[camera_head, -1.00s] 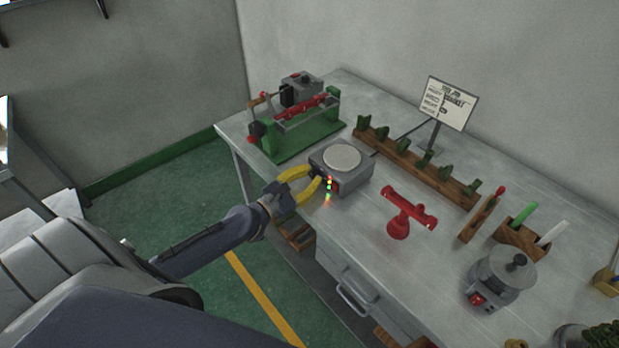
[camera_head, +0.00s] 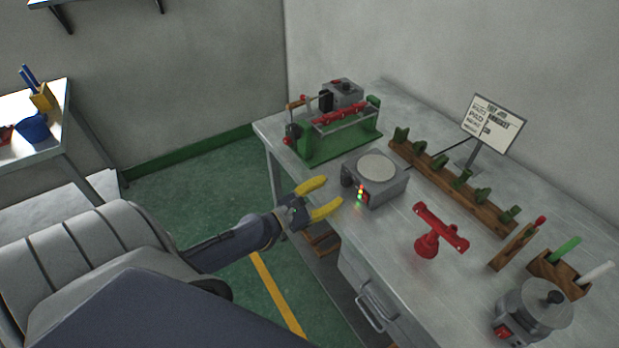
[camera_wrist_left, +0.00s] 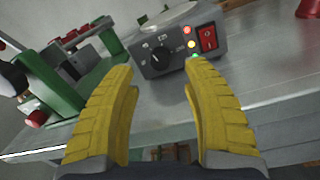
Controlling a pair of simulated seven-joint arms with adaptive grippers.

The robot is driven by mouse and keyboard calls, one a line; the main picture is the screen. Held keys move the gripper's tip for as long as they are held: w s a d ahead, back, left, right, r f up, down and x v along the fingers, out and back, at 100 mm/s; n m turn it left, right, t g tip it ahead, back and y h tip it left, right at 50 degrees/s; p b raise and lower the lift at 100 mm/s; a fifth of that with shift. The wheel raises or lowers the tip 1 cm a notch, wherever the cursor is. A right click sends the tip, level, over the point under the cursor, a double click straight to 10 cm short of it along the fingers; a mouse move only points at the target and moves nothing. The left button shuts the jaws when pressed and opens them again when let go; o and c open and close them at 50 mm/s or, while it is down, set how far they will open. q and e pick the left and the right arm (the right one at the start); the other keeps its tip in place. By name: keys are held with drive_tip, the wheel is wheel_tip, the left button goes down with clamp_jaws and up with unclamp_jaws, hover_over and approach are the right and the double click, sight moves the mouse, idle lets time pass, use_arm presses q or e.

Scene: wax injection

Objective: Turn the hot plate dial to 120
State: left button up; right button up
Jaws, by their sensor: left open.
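The hot plate (camera_head: 386,188) is a grey box with a round pale top near the table's left front edge. In the left wrist view its front panel shows a black dial (camera_wrist_left: 160,55) with a white pointer mark, red, orange and green lights, and a red switch (camera_wrist_left: 208,38). Numbers around the dial are too small to read surely. My left gripper (camera_head: 334,193) has yellow fingers, is open and empty, and sits in front of the panel, apart from it. In the left wrist view the dial lies beyond and between the fingertips (camera_wrist_left: 158,72). My right gripper is out of view.
A green-based machine (camera_head: 340,148) stands left of the hot plate. A red stand (camera_head: 428,243) is to its right, and a wooden rack (camera_head: 455,187) with green pieces lies behind. A lidded grey pot (camera_head: 533,308) and a sign (camera_head: 494,124) are farther right.

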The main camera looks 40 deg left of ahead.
use_arm(q)
drive_tip(key=v, duration=0.7)
idle(0.4)
